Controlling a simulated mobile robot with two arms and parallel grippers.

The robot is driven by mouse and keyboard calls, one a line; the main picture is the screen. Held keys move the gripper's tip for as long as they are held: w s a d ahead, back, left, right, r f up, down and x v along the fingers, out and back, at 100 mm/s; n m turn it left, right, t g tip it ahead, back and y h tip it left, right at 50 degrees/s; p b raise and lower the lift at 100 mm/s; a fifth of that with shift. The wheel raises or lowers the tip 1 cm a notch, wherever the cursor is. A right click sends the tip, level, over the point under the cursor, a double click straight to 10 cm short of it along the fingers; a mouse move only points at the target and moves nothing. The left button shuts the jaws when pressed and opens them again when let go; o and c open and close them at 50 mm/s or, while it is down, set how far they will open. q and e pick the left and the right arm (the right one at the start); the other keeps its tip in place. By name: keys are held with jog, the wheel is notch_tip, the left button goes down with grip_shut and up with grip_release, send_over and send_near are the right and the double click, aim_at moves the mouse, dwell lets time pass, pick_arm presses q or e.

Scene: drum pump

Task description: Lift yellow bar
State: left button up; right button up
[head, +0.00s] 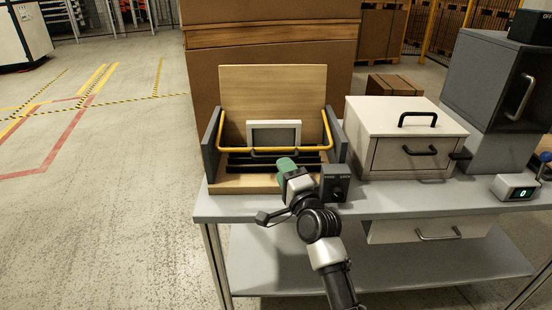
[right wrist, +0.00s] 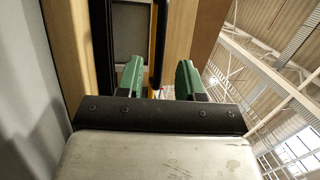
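The yellow bar (head: 234,150) runs across the front of a wooden box-like fixture (head: 235,184) with grey side panels. Its ends bend up along the sides, and it passes in front of a grey-framed panel (head: 274,134). My right gripper (head: 285,163) has green fingers and is just below and in front of the bar's middle. I cannot tell whether it touches the bar. In the right wrist view the two green fingers (right wrist: 160,76) stand apart. A thin yellow-orange strip shows low between them, probably part of the bar. My left gripper is not in view.
A small dark control box (head: 335,184) stands close to the right of my gripper. A white case with black handles (head: 402,140) is on the grey table (head: 440,200).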

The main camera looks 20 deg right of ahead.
aim_at(276, 158)
jog(key=shift+x, duration=2.8)
grip_shut()
